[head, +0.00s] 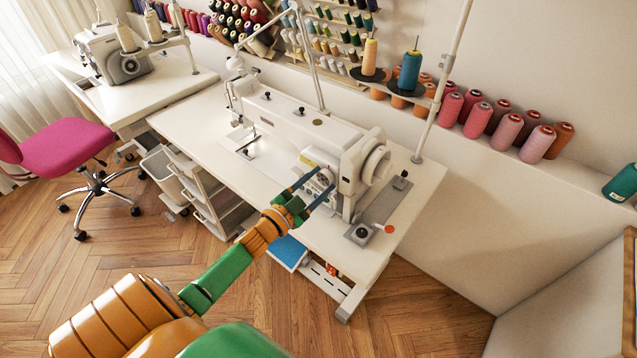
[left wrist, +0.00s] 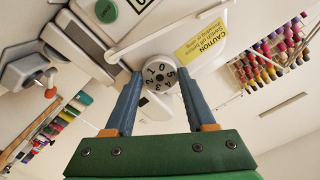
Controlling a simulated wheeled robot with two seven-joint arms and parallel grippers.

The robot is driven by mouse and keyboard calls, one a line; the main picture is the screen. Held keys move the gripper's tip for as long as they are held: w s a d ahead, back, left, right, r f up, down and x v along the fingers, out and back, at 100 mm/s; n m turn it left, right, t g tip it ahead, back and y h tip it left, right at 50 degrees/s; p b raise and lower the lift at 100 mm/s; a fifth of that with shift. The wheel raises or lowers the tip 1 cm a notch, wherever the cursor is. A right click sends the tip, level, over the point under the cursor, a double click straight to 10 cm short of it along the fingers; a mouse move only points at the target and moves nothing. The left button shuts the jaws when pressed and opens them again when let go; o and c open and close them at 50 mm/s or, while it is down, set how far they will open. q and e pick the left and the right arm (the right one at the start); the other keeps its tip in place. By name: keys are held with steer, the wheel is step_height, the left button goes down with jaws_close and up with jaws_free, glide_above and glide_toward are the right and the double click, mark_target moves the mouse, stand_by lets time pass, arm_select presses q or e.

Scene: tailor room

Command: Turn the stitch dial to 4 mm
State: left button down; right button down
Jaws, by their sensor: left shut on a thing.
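The stitch dial (left wrist: 160,76) is a pale round knob with dark numerals on the sewing machine (head: 300,130). In the left wrist view its numerals 2, 1, 0, 5 and 4 can be made out, with 1 and 0 toward the top. My left gripper (left wrist: 158,84) is shut on the dial, with one blue finger on each side of it. In the head view my left gripper (head: 318,190) reaches the machine's front right, and its fingers partly hide the dial (head: 325,177). My right gripper is in neither view.
The machine stands on a white table (head: 190,125). A yellow caution label (left wrist: 201,37) is beside the dial. A thread stand pole (head: 440,90) rises behind.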

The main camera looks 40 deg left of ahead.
arm_select(q)
steer(key=shift+m, duration=1.1)
steer(key=shift+c, duration=1.2)
jaws_free()
steer(key=s, duration=0.7)
steer(key=shift+a, duration=0.25)
